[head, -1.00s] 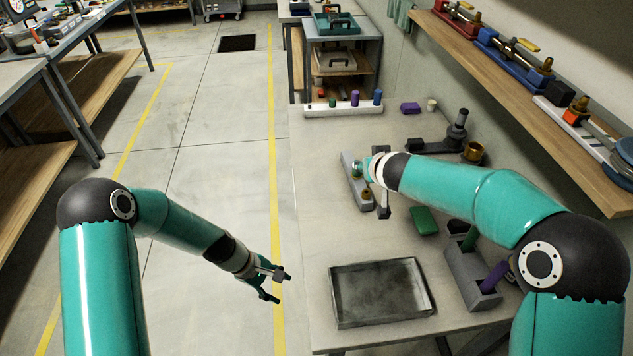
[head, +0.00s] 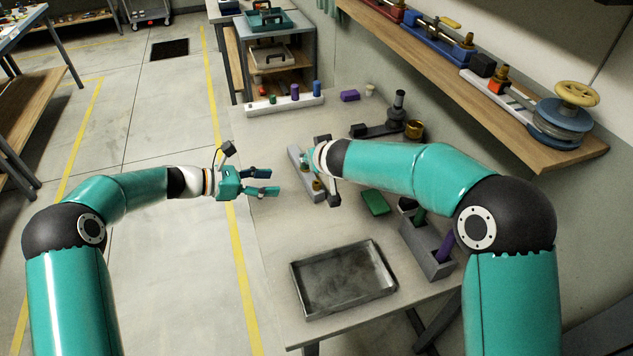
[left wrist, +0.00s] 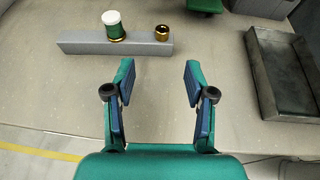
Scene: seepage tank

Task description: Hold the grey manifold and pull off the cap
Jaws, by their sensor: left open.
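The grey manifold (head: 296,157) is a low bar on the table. In the left wrist view it (left wrist: 80,42) runs across the top. A green cap with a white top (left wrist: 113,26) stands upright on it, with a brass fitting (left wrist: 162,33) to the right. My left gripper (head: 271,182) is open and empty at the table's left edge, pointing toward the manifold but apart from it. Its fingers (left wrist: 157,72) show spread in the left wrist view. My right gripper (head: 309,158) is over the manifold in the head view; its fingers are mostly hidden by its own arm.
A dark, empty-looking tray (head: 295,288) lies at the table's front. A green block (head: 375,202) and a grey holder (head: 425,250) stand to the right. A dark fixture (head: 397,115) and a white rack (head: 262,108) are farther back. Bare table separates the left gripper from the manifold.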

